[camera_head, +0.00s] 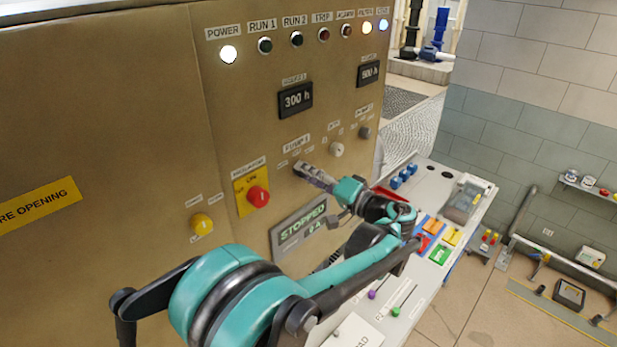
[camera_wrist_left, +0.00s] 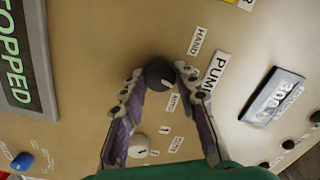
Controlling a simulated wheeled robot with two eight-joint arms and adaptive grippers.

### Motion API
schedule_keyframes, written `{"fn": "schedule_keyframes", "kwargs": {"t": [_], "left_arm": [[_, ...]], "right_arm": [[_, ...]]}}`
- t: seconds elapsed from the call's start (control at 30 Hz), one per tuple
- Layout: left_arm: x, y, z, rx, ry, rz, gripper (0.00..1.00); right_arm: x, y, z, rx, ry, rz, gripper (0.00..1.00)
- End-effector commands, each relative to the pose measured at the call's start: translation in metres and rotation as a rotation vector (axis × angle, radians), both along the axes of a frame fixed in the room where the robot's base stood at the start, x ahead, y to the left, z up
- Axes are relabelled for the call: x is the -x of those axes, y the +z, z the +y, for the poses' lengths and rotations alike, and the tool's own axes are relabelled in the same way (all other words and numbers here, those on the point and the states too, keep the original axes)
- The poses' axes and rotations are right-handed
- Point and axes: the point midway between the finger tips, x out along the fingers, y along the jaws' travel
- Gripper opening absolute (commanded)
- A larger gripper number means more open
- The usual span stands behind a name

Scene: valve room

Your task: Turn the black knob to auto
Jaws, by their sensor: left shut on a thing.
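The black knob (camera_wrist_left: 158,74) sits on the beige panel beside the PUMP label (camera_wrist_left: 216,71), between my left gripper's fingertips. My left gripper (camera_head: 300,169) reaches the panel below the PUMP label in the head view. In the left wrist view this gripper (camera_wrist_left: 160,71) is shut on the knob, one finger on each side. A small pale mark shows on the knob's lower right part. The HAND label (camera_wrist_left: 197,39) is above and to the right of the knob; a smaller label (camera_wrist_left: 172,103), too blurred to read surely, is below it. My right gripper is not in view.
A white knob (camera_head: 337,149) and a grey knob (camera_head: 364,132) are on the panel to the right.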

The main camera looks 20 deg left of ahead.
Motion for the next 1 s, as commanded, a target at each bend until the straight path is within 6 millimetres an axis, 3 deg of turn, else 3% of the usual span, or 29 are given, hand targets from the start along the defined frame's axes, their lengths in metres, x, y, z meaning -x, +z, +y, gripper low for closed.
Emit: {"fn": "schedule_keyframes", "kwargs": {"t": [0.5,1.0], "left_arm": [[0.0,-0.001,0.0,-0.127,-0.001,0.366,0.01],[0.0,-0.001,0.0,-0.166,-0.001,0.477,0.01]], "right_arm": [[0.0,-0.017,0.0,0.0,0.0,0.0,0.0],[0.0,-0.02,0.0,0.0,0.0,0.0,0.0]]}}
